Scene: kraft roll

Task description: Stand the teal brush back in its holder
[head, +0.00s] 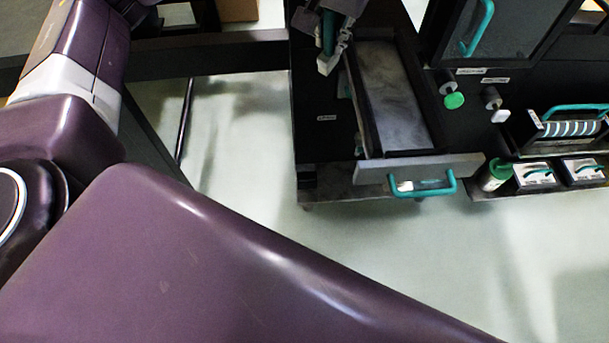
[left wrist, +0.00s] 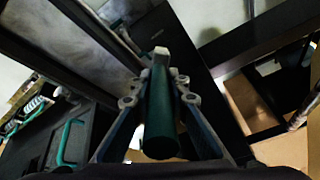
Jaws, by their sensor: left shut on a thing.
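The teal brush (head: 328,30) is between the fingers of my left gripper (head: 335,55), at the top middle of the head view. The gripper is over the black worktop, left of the open drawer. In the left wrist view the brush shows as a thick teal cylinder (left wrist: 160,115) with a pale tip at its far end, and my left gripper (left wrist: 160,85) is shut on it. I cannot make out the brush's holder for certain in either view. My right gripper is not in view.
An open drawer (head: 440,166) with a teal handle (head: 425,188) stands beside the gripper. To its right are a green knob (head: 454,101), a green-capped bottle (head: 495,176) and small boxes with teal handles (head: 536,175). Bare black worktop (head: 325,145) lies left of the drawer.

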